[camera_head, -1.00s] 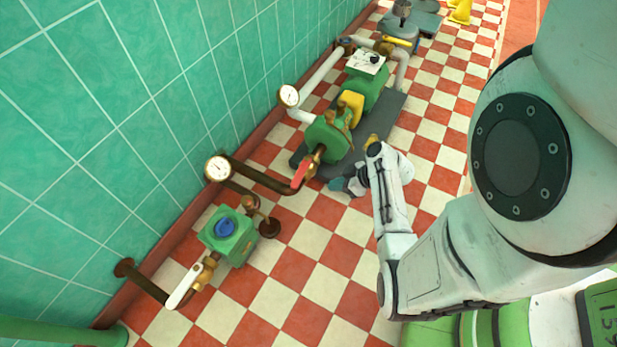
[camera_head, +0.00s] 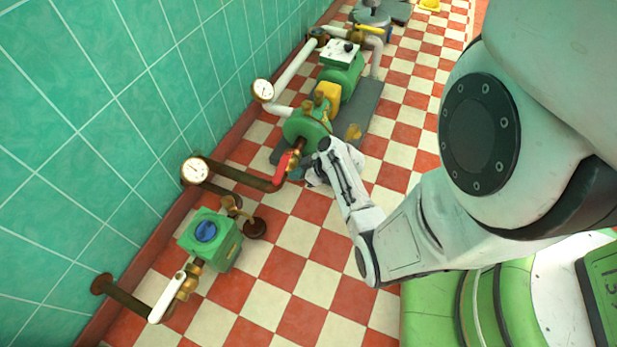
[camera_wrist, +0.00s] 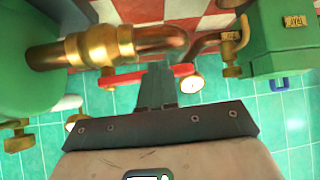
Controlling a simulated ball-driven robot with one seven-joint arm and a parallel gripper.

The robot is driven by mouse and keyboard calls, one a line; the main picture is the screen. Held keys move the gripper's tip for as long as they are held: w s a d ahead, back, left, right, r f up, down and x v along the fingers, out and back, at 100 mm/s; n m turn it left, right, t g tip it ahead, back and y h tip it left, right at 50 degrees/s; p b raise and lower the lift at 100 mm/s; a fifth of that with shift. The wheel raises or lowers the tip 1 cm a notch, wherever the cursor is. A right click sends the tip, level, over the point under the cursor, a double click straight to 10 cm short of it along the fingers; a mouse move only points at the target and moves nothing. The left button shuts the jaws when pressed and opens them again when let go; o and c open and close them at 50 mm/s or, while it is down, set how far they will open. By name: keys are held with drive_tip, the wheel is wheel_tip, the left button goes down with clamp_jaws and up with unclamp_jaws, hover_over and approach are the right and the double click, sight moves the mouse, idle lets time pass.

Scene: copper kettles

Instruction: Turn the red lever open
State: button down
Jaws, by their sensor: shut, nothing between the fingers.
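The red lever (camera_head: 286,163) lies along the brass valve on the pipe in front of the green pump (camera_head: 306,126). In the wrist view the red lever (camera_wrist: 184,71) crosses behind my fingers, showing on both sides of them. My gripper (camera_wrist: 157,84) is shut and empty, its fingertips beside the brass valve (camera_wrist: 100,46). The fingers overlap the lever in that view; I cannot tell whether they touch it. In the head view my wrist is right beside the lever, and the fingertips are mostly hidden.
A dark pipe with a round gauge (camera_head: 195,171) runs left from the valve to the tiled wall. A green box with a blue knob (camera_head: 206,231) and a white lever (camera_head: 167,298) stand nearer.

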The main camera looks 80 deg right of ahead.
drive_tip(key=shift+w+d, duration=0.1)
drive_tip(key=shift+w, duration=0.65)
